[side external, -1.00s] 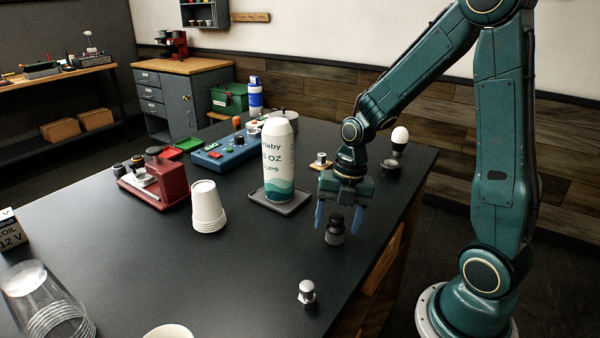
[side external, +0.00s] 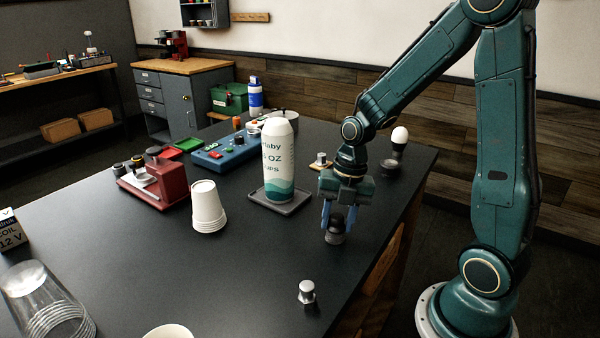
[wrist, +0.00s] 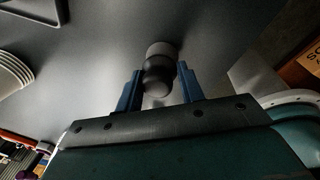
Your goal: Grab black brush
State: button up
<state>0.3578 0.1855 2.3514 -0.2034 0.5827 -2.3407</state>
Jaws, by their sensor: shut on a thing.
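The black brush (side external: 335,232) is a short dark piece with a rounded top and a wider grey base. It stands upright on the dark table near the right edge in the side external view. My gripper (side external: 338,217) points down over it, with its blue fingers shut on its upper part. In the wrist view the brush (wrist: 160,75) sits between the two fingertips of my gripper (wrist: 160,88), its wider end beyond them. I see no gap between the brush and the table.
A tall white bottle-like sleeve (side external: 278,160) stands on a grey tray (side external: 290,207) to the left. A stack of white cups (side external: 208,208) and a red device (side external: 165,183) are farther left. A small metal knob (side external: 306,292) stands in front. The table's right edge is close.

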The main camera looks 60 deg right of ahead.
aim_at(338, 215)
notch_tip(338, 215, up, 20)
dwell(0.7)
jog(key=shift+f, duration=0.1)
dwell(0.4)
